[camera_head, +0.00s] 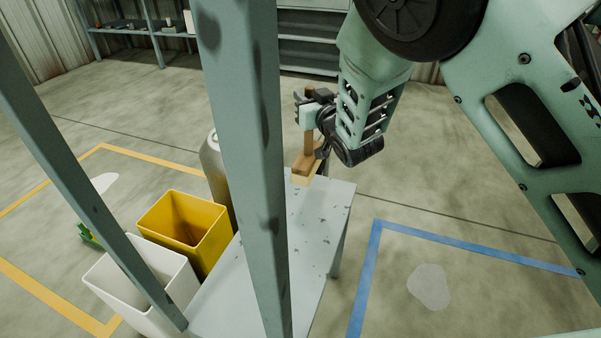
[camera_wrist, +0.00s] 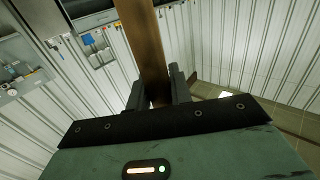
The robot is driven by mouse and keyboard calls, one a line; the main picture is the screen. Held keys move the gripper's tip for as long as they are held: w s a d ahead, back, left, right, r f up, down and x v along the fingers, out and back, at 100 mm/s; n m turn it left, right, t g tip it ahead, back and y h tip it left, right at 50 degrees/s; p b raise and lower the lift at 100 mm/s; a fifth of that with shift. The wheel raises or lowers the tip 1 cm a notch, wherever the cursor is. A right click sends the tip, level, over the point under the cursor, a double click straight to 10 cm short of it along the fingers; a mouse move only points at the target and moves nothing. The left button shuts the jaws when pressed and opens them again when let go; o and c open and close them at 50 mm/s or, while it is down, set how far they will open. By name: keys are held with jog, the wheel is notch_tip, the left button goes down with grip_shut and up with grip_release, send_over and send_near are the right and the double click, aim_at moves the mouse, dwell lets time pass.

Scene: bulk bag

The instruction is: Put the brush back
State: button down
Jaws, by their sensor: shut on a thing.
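The brush (camera_head: 307,160) has a brown wooden handle and a wider block with a pale lower edge. In the head view it hangs upright, block down, at the far end of the grey table (camera_head: 312,232). I cannot tell whether the block touches the tabletop. My gripper (camera_head: 311,117) is shut on the handle. In the wrist view the brown handle (camera_wrist: 147,50) stands between the two dark fingers of my gripper (camera_wrist: 160,92), and the block is out of sight.
A grey post (camera_head: 246,170) stands in front of the table and hides part of it. A yellow bin (camera_head: 185,232), a white bin (camera_head: 140,285) and a grey cylinder (camera_head: 213,165) stand left of it. Shelves (camera_head: 310,38) are at the back. Open floor lies to the right.

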aim_at(311, 138)
notch_tip(311, 138, down, 10)
jog(key=shift+r+b, duration=0.25)
jog(key=shift+b, duration=0.35)
jog(key=shift+f, duration=0.2)
jog(key=c, duration=1.3)
grip_release()
jog(key=shift+o, duration=0.2)
